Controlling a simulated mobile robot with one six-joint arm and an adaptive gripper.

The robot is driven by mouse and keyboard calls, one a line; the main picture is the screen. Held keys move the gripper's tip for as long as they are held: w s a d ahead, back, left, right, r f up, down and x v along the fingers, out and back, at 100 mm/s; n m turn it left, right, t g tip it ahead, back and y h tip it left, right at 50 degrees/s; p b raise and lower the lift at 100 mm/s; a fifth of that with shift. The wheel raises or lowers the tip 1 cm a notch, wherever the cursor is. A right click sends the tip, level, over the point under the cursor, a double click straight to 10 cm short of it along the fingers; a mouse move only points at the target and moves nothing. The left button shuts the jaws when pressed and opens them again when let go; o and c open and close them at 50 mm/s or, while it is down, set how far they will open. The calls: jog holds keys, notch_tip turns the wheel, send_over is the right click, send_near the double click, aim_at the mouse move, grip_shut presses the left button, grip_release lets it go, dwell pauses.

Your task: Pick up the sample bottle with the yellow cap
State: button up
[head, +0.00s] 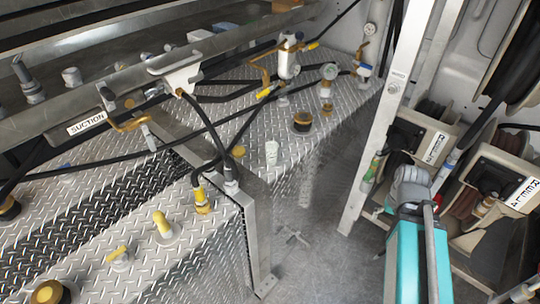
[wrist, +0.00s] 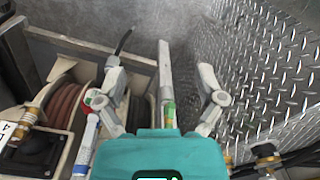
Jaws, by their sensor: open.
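No bottle with a yellow cap can be made out for certain in either view. A small pale, translucent container (head: 271,152) stands upright on the diamond-plate tank top in the head view; its cap colour is unclear. My gripper (head: 411,180) is at the right in the head view, with its turquoise body below, well to the right of that container. In the wrist view my gripper (wrist: 161,82) has its two grey fingers spread wide, with nothing held. A green-labelled tube (wrist: 170,112) by a pale post shows between and beyond the fingers.
The pale upright post (head: 385,120) stands just left of my gripper. Hose reels in beige housings (head: 420,140) are at the right. Yellow-handled valves (head: 162,224) and black hoses cover the tank tops at left. A white tube (wrist: 88,140) with a red-green end lies near the left finger.

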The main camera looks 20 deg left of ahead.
jog(key=w+a+f+n+t+y+b, duration=0.1)
jog(key=w+a+n+t+b, duration=0.15)
jog(key=a, duration=0.25)
jog(key=n+t+y+b, duration=0.6)
jog(key=t+y, duration=0.1)
jog(key=y, duration=0.1)
send_near(275, 157)
jog(key=shift+s+d+r, duration=0.35)
jog(key=shift+d+r, duration=0.05)
jog(key=shift+r, duration=0.1)
jog(key=shift+w+a+f, duration=0.1)
jog(key=shift+w, duration=0.05)
jog(key=shift+b+x, duration=1.45)
jog(key=shift+x, duration=2.7)
jog(key=shift+a, duration=0.15)
jog(key=shift+b+x, duration=1.1)
jog(key=shift+x, duration=1.35)
jog(key=shift+f, duration=0.15)
